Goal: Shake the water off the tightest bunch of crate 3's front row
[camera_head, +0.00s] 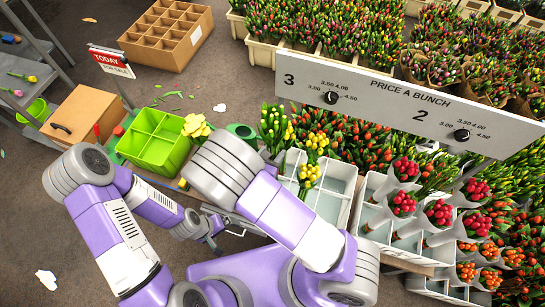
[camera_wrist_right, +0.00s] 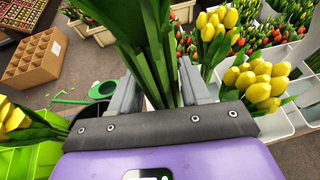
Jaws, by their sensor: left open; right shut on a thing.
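My right gripper (camera_wrist_right: 152,95) is shut on a bunch of green stems and leaves (camera_wrist_right: 150,45) in the right wrist view; its heads are cut off there. My right arm hides this gripper in the head view. A bunch with tight greenish-yellow buds (camera_head: 274,125) beside that arm appears to be the held one. Crate 3 (camera_head: 331,207) is white, below the sign's 3, with bare front compartments. Two yellow bunches (camera_head: 309,173) (camera_head: 317,141) stand in it; they also show in the wrist view (camera_wrist_right: 264,82) (camera_wrist_right: 211,22). My left gripper (camera_head: 216,232) is open and low, left of crate 3.
The price sign (camera_head: 400,97) spans above the crates. A green divided caddy (camera_head: 153,140) stands left of my right arm, with yellow flowers (camera_head: 196,127) at its right edge and a green round vessel (camera_head: 241,131) nearby. Red bunches (camera_head: 403,203) fill crate 2's side.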

